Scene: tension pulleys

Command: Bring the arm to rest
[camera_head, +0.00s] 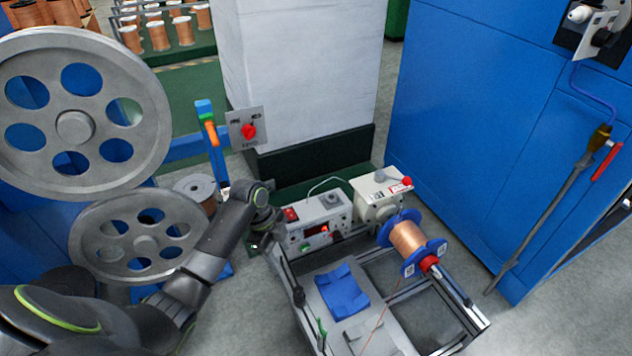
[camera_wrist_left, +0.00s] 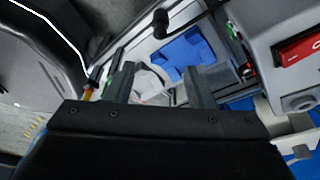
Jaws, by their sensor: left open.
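My left arm comes in from the lower left of the head view, bends at the elbow and reaches toward the winding machine. My left gripper (camera_head: 262,243) hangs beside the left side of the machine's control box (camera_head: 318,224). In the left wrist view its two fingers (camera_wrist_left: 160,75) stand apart, with nothing between them. My right gripper is not in view.
A copper wire spool (camera_head: 407,240) with blue flanges sits at the machine's right. Large grey pulleys (camera_head: 75,128) stand at the left, near my arm. A blue cabinet (camera_head: 480,130) stands at the right, and a pale column (camera_head: 300,70) behind. Grey floor is clear between machine and cabinet.

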